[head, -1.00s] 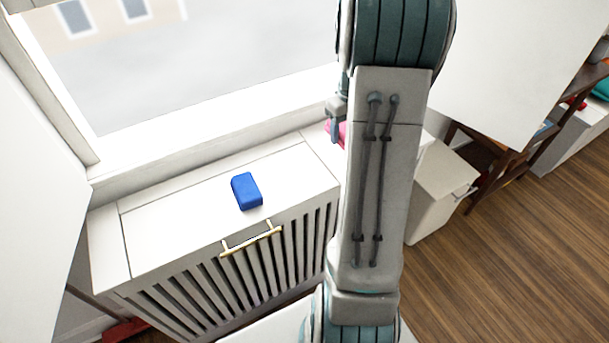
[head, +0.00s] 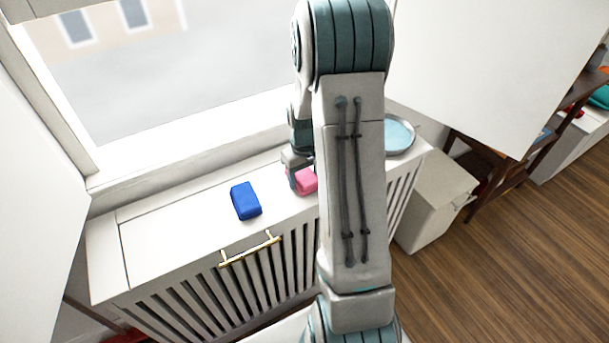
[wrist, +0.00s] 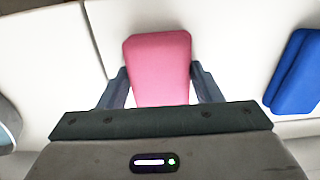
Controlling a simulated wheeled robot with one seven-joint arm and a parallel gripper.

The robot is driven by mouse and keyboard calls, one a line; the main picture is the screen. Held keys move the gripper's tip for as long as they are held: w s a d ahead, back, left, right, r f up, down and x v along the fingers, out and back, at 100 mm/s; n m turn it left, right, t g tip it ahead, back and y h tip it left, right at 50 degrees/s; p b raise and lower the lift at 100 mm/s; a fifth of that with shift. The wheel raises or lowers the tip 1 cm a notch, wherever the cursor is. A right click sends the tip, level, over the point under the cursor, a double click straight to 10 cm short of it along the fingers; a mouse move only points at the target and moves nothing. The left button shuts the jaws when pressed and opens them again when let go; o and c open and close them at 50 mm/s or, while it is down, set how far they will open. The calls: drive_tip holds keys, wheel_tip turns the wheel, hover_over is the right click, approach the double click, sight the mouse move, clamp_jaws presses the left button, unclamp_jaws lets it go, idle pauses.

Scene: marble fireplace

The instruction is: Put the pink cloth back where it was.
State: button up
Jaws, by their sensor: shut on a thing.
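The pink cloth (head: 307,181) is a small folded block, just right of the blue cloth in the head view and partly hidden by my arm. In the wrist view the pink cloth (wrist: 160,68) is between the two fingers of my gripper (wrist: 161,88), which is shut on it. My gripper (head: 293,175) is low over the white cabinet top in the head view. I cannot tell whether the pink cloth touches the surface.
A blue folded cloth (head: 246,201) lies on the white slatted cabinet (head: 165,222) below the window; it also shows in the wrist view (wrist: 296,75). A round light-blue tray (head: 399,136) is at the cabinet's right end. A white box (head: 436,200) stands on the floor at right.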

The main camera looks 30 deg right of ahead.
sight(304, 175)
drive_tip(key=shift+f, duration=0.2)
drive_tip(key=o, duration=0.9)
drive_tip(key=shift+r, duration=0.1)
drive_tip(key=shift+o, duration=0.2)
wheel_tip(304, 175, up, 12)
drive_tip(key=s+a+r+t, duration=0.1)
drive_tip(key=s+a+r, duration=0.2)
drive_tip(key=s+a, duration=0.4)
drive_tip(key=s+a+r+t, duration=0.1)
drive_tip(key=s+a+r, duration=0.3)
drive_tip(key=s+a, duration=0.3)
drive_tip(key=s, duration=0.4)
drive_tip(key=shift+r+p, duration=0.2)
drive_tip(key=shift+p, duration=0.2)
